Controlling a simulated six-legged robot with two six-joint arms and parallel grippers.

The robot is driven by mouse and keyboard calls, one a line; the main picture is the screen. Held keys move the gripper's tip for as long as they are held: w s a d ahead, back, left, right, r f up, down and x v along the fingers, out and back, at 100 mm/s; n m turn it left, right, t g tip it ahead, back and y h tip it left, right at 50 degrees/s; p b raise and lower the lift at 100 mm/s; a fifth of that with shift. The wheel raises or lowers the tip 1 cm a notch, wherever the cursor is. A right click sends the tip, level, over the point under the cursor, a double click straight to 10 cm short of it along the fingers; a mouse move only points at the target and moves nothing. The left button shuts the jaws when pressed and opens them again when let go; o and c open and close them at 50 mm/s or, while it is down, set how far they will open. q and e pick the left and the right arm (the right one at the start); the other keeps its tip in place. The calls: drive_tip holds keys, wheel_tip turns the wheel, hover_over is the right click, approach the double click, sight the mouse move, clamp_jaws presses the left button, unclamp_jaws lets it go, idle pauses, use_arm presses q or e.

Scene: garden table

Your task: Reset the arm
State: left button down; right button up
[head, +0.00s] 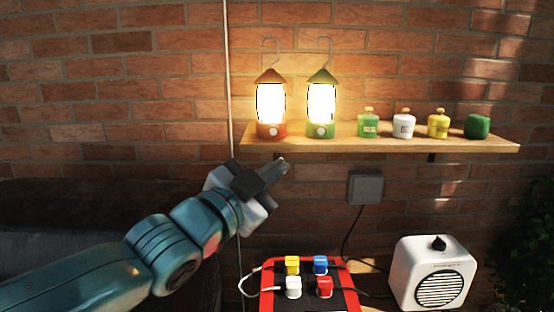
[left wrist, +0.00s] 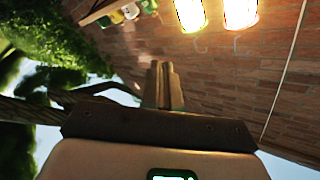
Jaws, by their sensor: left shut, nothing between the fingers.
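My left gripper (head: 279,169) is raised in front of the brick wall, just below the left end of the wooden shelf. Its fingers are shut with nothing between them. The closed fingers also show in the left wrist view (left wrist: 163,85), pointing toward the wall. My left arm reaches in from the lower left of the head view. My right gripper does not show in either view.
An orange lantern (head: 271,105) and a green lantern (head: 321,105) glow on the shelf (head: 390,144), beside several small containers. Below stand a red-edged board (head: 267,298) with coloured plugs and a white speaker (head: 425,262). A grey wall box (head: 366,187) has a cable.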

use_arm(q)
drive_tip(key=w+a+f+n+g+y, duration=0.1)
drive_tip(key=w+f+n+g+y, duration=0.15)
drive_tip(key=f, duration=0.95)
drive_tip(key=w+a+f+n+g+y, duration=0.1)
drive_tip(key=w+f+n, duration=0.15)
drive_tip(key=f, duration=0.95)
drive_tip(key=s+a+f+n+g+y, duration=0.1)
drive_tip(key=s+a+f+n+g, duration=0.15)
drive_tip(key=f, duration=0.75)
drive_tip(key=s+a+f+n+g+y, duration=0.1)
drive_tip(key=s+a+f+n+y, duration=0.15)
drive_tip(key=f, duration=0.65)
drive_tip(key=s+a+f+n+g, duration=0.2)
drive_tip(key=s+f+n+g, duration=0.1)
drive_tip(key=s+f, duration=0.7)
drive_tip(key=s+a+f+n+g, duration=0.2)
drive_tip(key=s+f+g, duration=0.3)
drive_tip(key=s+f, duration=0.6)
drive_tip(key=s+n, duration=0.1)
drive_tip(key=s, duration=0.4)
drive_tip(key=shift+s+a+f+n+y, duration=0.2)
drive_tip(key=shift+s+f+n+y, duration=0.1)
drive_tip(key=shift+n+y, duration=0.1)
drive_tip(key=shift+w, duration=0.1)
